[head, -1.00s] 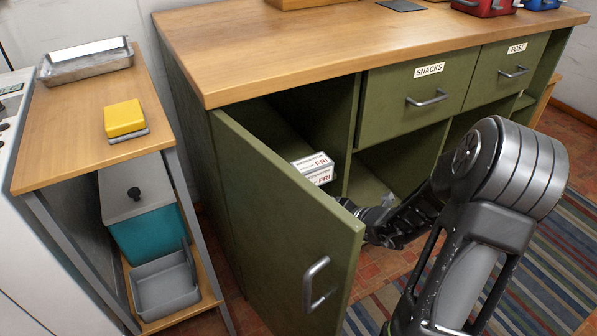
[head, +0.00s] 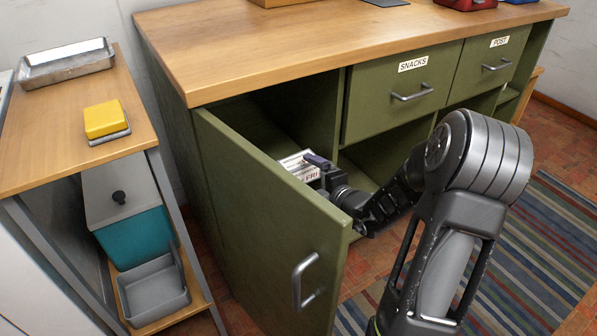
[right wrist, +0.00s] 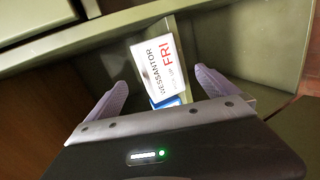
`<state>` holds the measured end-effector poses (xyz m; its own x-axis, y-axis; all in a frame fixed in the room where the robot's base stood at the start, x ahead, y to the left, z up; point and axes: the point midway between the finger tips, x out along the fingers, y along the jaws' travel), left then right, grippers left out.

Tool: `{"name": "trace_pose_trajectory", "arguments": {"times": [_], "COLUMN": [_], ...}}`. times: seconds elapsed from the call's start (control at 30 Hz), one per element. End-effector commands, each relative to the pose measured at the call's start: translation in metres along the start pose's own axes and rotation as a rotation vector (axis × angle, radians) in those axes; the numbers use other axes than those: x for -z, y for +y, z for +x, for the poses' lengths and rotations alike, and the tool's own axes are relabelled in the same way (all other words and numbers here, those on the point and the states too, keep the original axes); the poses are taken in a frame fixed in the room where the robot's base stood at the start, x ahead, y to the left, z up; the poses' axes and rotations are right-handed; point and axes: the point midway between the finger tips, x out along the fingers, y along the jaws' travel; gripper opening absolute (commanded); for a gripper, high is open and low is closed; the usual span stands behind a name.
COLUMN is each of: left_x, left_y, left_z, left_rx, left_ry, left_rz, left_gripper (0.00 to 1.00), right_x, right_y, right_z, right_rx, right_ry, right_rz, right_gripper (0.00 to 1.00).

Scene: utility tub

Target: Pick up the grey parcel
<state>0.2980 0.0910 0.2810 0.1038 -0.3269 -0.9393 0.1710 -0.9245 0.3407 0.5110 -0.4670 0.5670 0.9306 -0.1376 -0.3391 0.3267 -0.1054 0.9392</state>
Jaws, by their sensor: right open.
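A pale parcel with a white label marked FRI (head: 296,162) lies inside the open cupboard of the green counter, partly hidden by my right gripper. The label's printing shows in the right wrist view (right wrist: 163,65); little of the parcel's own colour shows, so I cannot tell if it is grey. My right gripper (right wrist: 160,80) is open, its two lilac fingers apart with the label between and beyond them. In the head view one lilac finger (head: 318,161) shows right beside the parcel. I cannot tell whether the fingers touch it. My left gripper is out of view.
The open green door (head: 270,225) stands in front of the cupboard, left of my right arm. A blue item (right wrist: 168,101) shows just below the label. The wooden counter top (head: 330,50) lies above.

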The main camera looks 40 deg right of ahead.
Motion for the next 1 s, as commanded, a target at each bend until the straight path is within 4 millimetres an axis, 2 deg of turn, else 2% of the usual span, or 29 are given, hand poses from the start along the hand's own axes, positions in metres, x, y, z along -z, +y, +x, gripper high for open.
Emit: {"name": "trace_pose_trajectory", "arguments": {"times": [0.27, 0.37, 0.53, 0.7, 1.0], "left_x": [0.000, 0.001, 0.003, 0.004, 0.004], "left_y": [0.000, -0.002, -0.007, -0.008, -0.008], "left_z": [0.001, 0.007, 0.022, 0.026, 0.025], "left_rx": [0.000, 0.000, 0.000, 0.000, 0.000], "left_ry": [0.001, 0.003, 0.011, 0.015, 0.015], "left_rz": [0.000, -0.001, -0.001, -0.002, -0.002], "left_gripper": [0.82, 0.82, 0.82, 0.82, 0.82], "right_x": [0.000, 0.000, 0.003, 0.002, 0.002], "right_y": [0.000, -0.002, -0.003, -0.001, 0.001], "right_z": [0.001, 0.010, 0.035, 0.051, 0.052], "right_rx": [0.000, 0.000, -0.002, -0.001, 0.000], "right_ry": [0.000, 0.000, 0.001, 0.000, -0.001], "right_rz": [-0.001, -0.001, -0.001, -0.002, -0.001], "right_gripper": [0.98, 0.98, 0.98, 0.98, 0.98]}}
